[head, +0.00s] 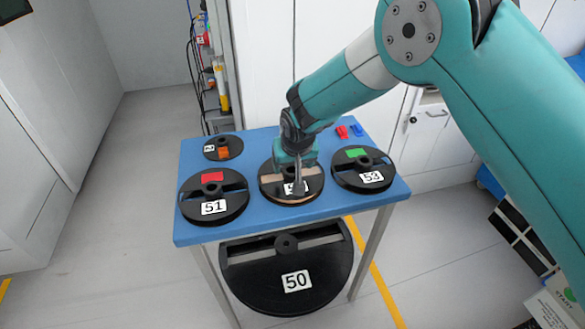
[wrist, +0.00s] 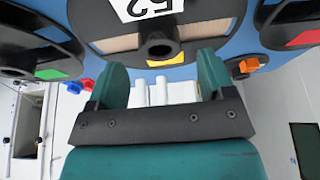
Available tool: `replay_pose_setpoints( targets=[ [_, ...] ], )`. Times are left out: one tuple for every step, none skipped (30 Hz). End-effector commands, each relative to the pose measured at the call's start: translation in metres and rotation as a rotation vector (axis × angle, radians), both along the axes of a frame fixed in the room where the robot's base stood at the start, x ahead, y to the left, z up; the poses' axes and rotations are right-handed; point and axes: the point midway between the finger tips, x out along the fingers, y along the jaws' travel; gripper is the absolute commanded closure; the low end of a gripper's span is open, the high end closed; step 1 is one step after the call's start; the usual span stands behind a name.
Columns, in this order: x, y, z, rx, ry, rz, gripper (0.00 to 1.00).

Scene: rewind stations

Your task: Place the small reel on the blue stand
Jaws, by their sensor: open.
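The blue stand (head: 252,150) is a blue-topped table on grey legs. The small black reel (head: 234,148), with an orange patch and a white label, lies flat at its back left; in the wrist view the orange patch (wrist: 249,65) shows at the right. My gripper (head: 297,172) is over the middle reel (head: 272,190), whose label reads 52 in the wrist view and is partly hidden by my gripper in the head view. In the wrist view my gripper's teal fingers (wrist: 162,68) are apart, with the reel's hub (wrist: 160,44) beyond them. I cannot tell whether they touch it.
Reel 51 (head: 236,203), with a red patch, lies front left on the stand. Reel 53 (head: 345,175), with a green patch, lies at the right. Red (head: 342,131) and blue (head: 356,129) pieces sit behind it. Large reel 50 (head: 255,277) is below the top, between the legs.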

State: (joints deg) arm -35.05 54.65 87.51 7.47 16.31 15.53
Motion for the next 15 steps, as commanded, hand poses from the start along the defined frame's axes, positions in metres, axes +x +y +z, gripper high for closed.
replay_pose_setpoints(
  targets=[
    [-0.004, -0.001, 0.012, 0.002, -0.004, 0.000, 0.25],
    [-0.007, -0.002, 0.018, 0.002, -0.003, 0.000, 0.25],
    [-0.010, -0.003, 0.027, 0.002, -0.004, 0.000, 0.25],
    [-0.013, -0.003, 0.033, 0.002, -0.004, 0.000, 0.25],
    [-0.015, -0.004, 0.039, 0.002, -0.004, 0.000, 0.25],
    [-0.018, -0.005, 0.046, 0.001, -0.003, -0.001, 0.25],
    [-0.020, -0.006, 0.052, 0.002, -0.003, -0.001, 0.25],
    [-0.022, -0.006, 0.056, 0.002, -0.003, -0.001, 0.25],
    [-0.025, -0.007, 0.063, 0.002, -0.003, -0.001, 0.25],
    [-0.026, -0.007, 0.066, 0.000, -0.001, 0.000, 0.25],
    [-0.028, -0.008, 0.070, 0.001, -0.002, 0.000, 0.25],
    [-0.029, -0.008, 0.074, 0.001, -0.002, 0.000, 0.25],
    [-0.030, -0.008, 0.076, 0.001, -0.002, 0.000, 0.25],
    [-0.031, -0.009, 0.078, 0.000, -0.001, 0.000, 0.25],
    [-0.032, -0.009, 0.080, 0.000, -0.001, 0.000, 0.25]
  ],
)
